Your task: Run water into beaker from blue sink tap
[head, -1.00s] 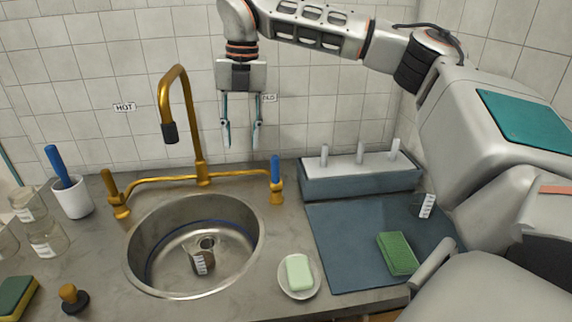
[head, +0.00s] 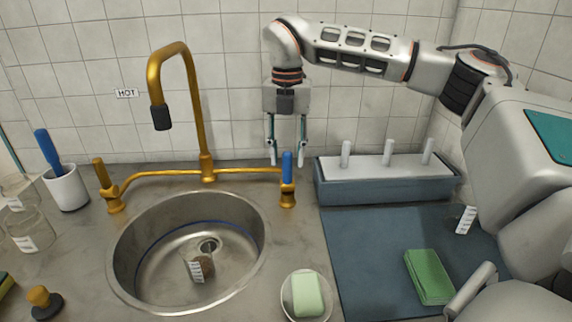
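A small beaker (head: 205,267) with a white scale label sits low in the round metal sink (head: 125,262), just below the drain. The brass tap spout (head: 197,115) arches above the sink, its dark nozzle pointing down. The blue tap handle (head: 287,168) stands upright on the right end of the brass pipe. My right gripper (head: 288,162) points down at the blue handle, its two fingers apart and seeming to stand on either side of the handle's top. Whether they touch it cannot be told. My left gripper is out of view.
A brass-coloured handle (head: 101,174) stands at the left end of the pipe, under the HOT label (head: 127,93). A soap dish (head: 288,300) with soap, a blue mat (head: 370,260) with a green sponge (head: 429,277), and a peg rack (head: 385,187) are at right. A cup (head: 66,189) is at left.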

